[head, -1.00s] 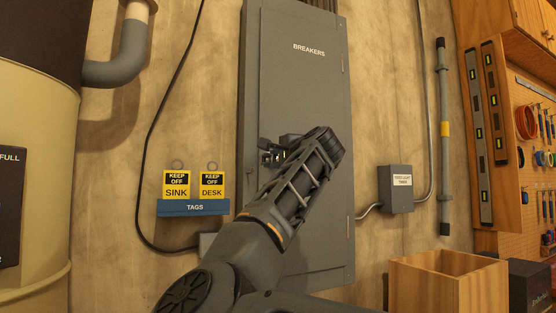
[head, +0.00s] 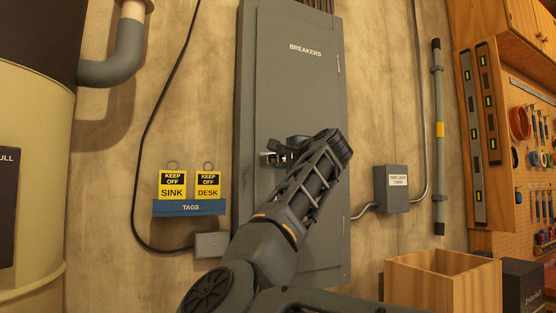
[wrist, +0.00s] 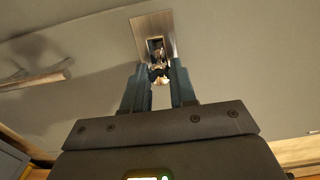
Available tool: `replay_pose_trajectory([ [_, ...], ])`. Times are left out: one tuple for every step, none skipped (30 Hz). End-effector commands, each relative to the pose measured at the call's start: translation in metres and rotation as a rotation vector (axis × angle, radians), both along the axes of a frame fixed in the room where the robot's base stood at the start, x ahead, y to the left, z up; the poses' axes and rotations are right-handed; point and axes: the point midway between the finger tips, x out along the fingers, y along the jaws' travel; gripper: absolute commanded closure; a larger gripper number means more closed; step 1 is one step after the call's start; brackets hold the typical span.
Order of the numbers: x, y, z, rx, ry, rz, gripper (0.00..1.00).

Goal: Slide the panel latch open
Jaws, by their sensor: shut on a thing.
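The grey breaker panel (head: 300,90) stands closed on the wall. In the wrist view its latch has a bright metal plate (wrist: 153,27) with a dark slot, and a small latch knob (wrist: 159,73) sits between my fingertips. My gripper (wrist: 160,78) is shut on that knob, just below the plate in the picture. In the head view my gripper (head: 278,157) is at the panel's left-middle, with a bit of the metal plate showing beside it. My wrist and forearm cover the panel's lower middle.
Two yellow tags (head: 190,185) hang above a blue holder (head: 189,208) left of the panel. A grey switch box (head: 391,189) and conduit are on the right. An open wooden crate (head: 441,285) stands at lower right. A tan drum (head: 35,180) is at far left.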

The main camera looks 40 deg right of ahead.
Motion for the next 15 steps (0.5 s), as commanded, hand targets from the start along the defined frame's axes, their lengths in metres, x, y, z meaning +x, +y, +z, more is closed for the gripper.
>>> replay_pose_trajectory([
  [-0.0009,-0.0019,-0.0008,0.001,0.001,-0.004,1.00],
  [-0.0010,-0.0021,-0.0008,0.001,0.001,-0.005,1.00],
  [-0.0011,-0.0023,-0.0008,0.001,0.000,-0.005,1.00],
  [-0.0012,-0.0025,-0.0009,0.001,0.000,-0.005,1.00],
  [-0.0012,-0.0026,-0.0009,0.001,0.000,-0.006,0.73],
  [-0.0014,-0.0026,-0.0009,0.001,0.000,-0.006,0.69],
  [-0.0013,-0.0027,-0.0009,0.002,-0.001,-0.006,0.66],
  [-0.0012,-0.0025,-0.0008,0.002,-0.001,-0.006,0.63],
  [-0.0012,-0.0023,-0.0008,0.001,0.000,-0.005,0.59],
  [-0.0011,-0.0021,-0.0007,0.001,0.000,-0.005,0.57],
  [-0.0011,-0.0019,-0.0006,0.001,0.000,-0.005,0.54],
  [-0.0010,-0.0018,-0.0006,0.001,0.000,-0.004,0.50],
  [-0.0010,-0.0017,-0.0005,0.001,0.000,-0.004,0.47],
  [-0.0010,-0.0016,-0.0005,0.001,0.000,-0.004,0.47],
  [-0.0008,-0.0015,-0.0004,0.001,0.000,-0.004,0.47],
])
